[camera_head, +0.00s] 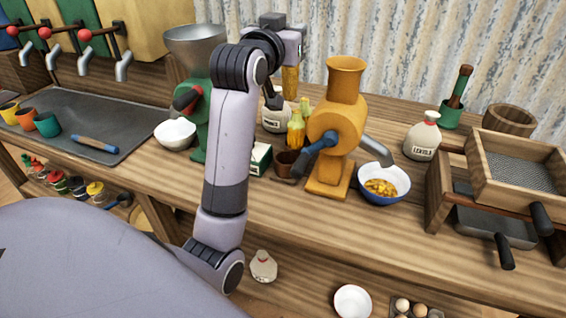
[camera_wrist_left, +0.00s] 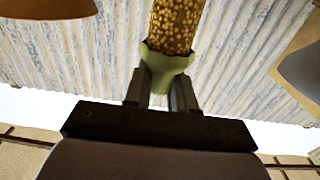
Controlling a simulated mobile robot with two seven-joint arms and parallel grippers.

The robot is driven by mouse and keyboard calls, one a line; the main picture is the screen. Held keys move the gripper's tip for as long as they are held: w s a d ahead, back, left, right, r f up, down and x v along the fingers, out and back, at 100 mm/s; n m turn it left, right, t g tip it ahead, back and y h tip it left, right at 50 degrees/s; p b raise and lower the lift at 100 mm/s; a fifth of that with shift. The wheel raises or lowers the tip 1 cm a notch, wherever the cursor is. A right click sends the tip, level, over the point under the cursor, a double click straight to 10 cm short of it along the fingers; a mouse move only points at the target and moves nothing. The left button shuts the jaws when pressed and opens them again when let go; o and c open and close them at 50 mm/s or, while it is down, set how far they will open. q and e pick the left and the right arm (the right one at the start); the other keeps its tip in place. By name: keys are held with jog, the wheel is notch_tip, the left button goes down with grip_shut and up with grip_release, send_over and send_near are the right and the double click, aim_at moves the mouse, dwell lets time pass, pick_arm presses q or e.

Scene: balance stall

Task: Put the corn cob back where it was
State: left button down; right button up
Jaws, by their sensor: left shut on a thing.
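My left gripper (camera_head: 290,62) is shut on a yellow corn cob (camera_head: 290,82). In the left wrist view, the cob (camera_wrist_left: 178,25) sits between the fingers (camera_wrist_left: 160,90), held at its pale green base, with the kernels pointing away from the gripper. In the head view it hangs below the gripper, in front of the corrugated wall. More yellow corn cobs (camera_head: 297,130) stand upright on the counter below it, beside the orange mill (camera_head: 340,125). Their lower ends are partly hidden. My right gripper is not in view.
A blue bowl with yellow kernels (camera_head: 399,195) stands right of the mill. A brown cup (camera_head: 284,165) and white jar (camera_head: 274,121) stand near the cobs. The green mill (camera_head: 195,110) is left of my arm. A labelled bottle (camera_head: 422,143) and sieve box (camera_head: 483,173) stand right.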

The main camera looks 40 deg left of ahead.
pick_arm(q)
jog(key=shift+a+f, duration=0.25)
jog(key=shift+f, duration=0.05)
notch_tip(320, 180, down, 20)
jog(key=b, duration=0.3)
jog(key=shift+a+r, duration=0.1)
jog(key=shift+r, duration=0.1)
jog(key=shift+f, duration=0.2)
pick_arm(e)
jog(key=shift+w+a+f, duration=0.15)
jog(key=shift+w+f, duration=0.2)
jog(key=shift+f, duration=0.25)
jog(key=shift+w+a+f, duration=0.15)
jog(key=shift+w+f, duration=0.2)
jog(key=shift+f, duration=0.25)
pick_arm(q)
jog(key=shift+f, duration=0.1)
jog(key=c, duration=0.9)
grip_release()
jog(key=shift+c, duration=0.2)
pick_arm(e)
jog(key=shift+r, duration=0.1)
pick_arm(q)
jog(key=shift+s, duration=0.1)
